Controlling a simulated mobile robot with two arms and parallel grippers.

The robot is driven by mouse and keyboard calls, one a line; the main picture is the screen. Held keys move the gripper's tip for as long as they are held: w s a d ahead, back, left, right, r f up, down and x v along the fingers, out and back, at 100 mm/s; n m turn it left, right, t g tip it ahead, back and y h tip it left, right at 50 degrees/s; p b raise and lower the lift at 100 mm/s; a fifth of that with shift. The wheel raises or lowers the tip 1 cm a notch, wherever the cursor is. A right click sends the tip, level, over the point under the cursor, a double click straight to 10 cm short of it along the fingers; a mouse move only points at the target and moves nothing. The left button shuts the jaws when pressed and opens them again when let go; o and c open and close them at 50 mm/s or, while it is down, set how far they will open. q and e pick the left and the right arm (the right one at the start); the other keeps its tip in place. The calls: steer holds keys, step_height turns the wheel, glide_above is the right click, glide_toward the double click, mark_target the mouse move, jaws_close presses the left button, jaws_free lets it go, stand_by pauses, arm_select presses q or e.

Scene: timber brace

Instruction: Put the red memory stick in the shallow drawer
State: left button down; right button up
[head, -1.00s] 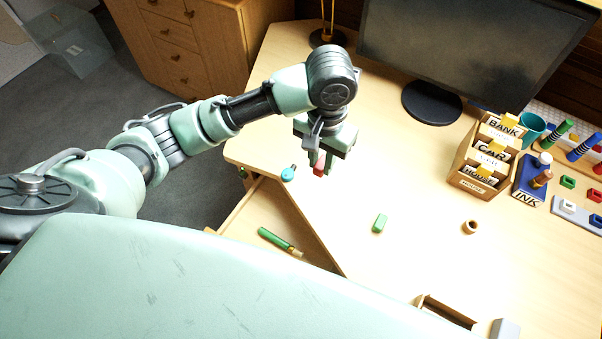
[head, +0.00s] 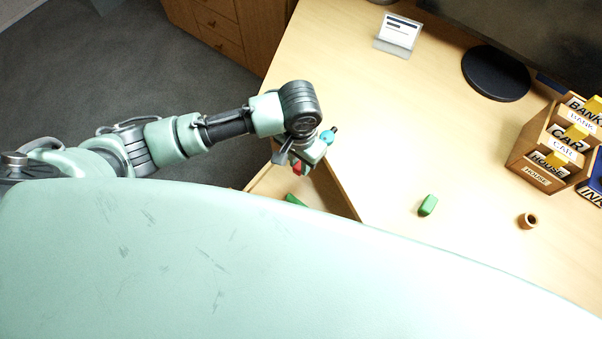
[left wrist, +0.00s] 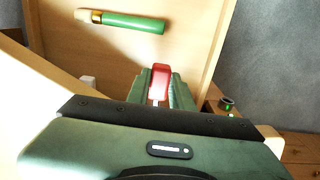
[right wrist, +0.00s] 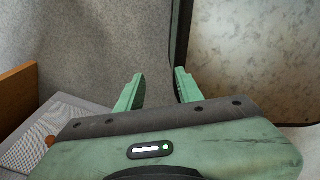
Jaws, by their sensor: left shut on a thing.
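The red memory stick (left wrist: 159,80) is between the fingers of my left gripper (left wrist: 160,90), which is shut on it. It also shows as a small red piece below the left gripper (head: 297,169) in the head view. In the left wrist view the stick is above the open shallow drawer (left wrist: 190,60), with its end pointing into it. The drawer also shows in the head view (head: 325,192), partly hidden by my body. A green pen-like stick (left wrist: 130,22) with a gold band lies in the drawer. My right gripper (right wrist: 157,88) is open and empty, away from the desk.
A green block (head: 428,205) and a small brown ring (head: 527,221) lie on the desk. A labelled wooden organiser (head: 545,160) stands at the right. The middle of the desk is clear.

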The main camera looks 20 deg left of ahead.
arm_select(q)
step_height(320, 180, down, 3)
steer(key=shift+r, duration=0.1)
steer(key=shift+f, duration=0.35)
step_height(320, 180, down, 4)
steer(key=shift+f+b, duration=0.1)
steer(key=shift+b, duration=0.3)
arm_select(e)
steer(key=shift+w+a+f, duration=0.4)
steer(key=shift+w+a, duration=0.3)
steer(key=shift+s+d, duration=0.15)
arm_select(q)
steer(key=c, duration=1.2)
jaws_free()
steer(key=shift+f, duration=0.1)
steer(key=shift+c, duration=0.2)
arm_select(e)
steer(key=shift+d, duration=0.2)
